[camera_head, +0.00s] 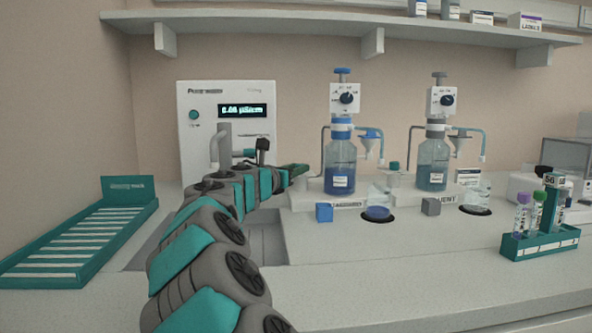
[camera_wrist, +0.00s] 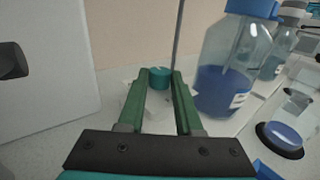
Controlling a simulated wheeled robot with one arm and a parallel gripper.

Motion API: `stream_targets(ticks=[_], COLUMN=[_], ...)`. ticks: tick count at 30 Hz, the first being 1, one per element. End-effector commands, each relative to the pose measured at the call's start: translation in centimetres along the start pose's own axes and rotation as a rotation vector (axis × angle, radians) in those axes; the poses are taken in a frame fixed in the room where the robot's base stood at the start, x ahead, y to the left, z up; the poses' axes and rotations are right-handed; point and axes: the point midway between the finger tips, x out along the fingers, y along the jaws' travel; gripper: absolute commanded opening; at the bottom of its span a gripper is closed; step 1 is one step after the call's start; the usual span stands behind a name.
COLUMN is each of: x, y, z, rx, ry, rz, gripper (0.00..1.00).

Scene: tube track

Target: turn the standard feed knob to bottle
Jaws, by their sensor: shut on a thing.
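In the wrist view, a teal round knob (camera_wrist: 159,77) stands on a pale base left of the blue-capped bottle (camera_wrist: 222,75). It matches the teal knob (camera_head: 394,166) beside the second bottle, so I take it as the standard feed knob. My gripper (camera_wrist: 160,84) has its two green fingers on either side of it and is shut on it. In the head view my gripper (camera_head: 297,170) reaches to the left of the standard bottle (camera_head: 340,168) and hides this knob. Its pointing direction and any marks are too small to read.
A dispenser with a white dial box (camera_head: 346,98) tops the standard bottle; a similar grey-topped bottle (camera_head: 433,165) stands right. A white instrument (camera_head: 228,115) is behind my arm. A blue cube (camera_head: 324,212), beaker (camera_head: 378,203) and tube rack (camera_head: 541,243) stand in front and right.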

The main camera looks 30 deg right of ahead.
Motion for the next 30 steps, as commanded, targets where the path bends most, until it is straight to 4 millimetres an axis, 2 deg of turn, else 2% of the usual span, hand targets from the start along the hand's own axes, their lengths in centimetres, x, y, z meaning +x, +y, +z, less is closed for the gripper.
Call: stream_targets(ticks=[17,30], x=[-0.1,0.2], y=[-0.1,-1.2], z=[0.1,-0.2], rx=[0.001,0.000], ry=[-0.002,-0.001], rz=[0.039,0.300], gripper=[0.00,0.00])
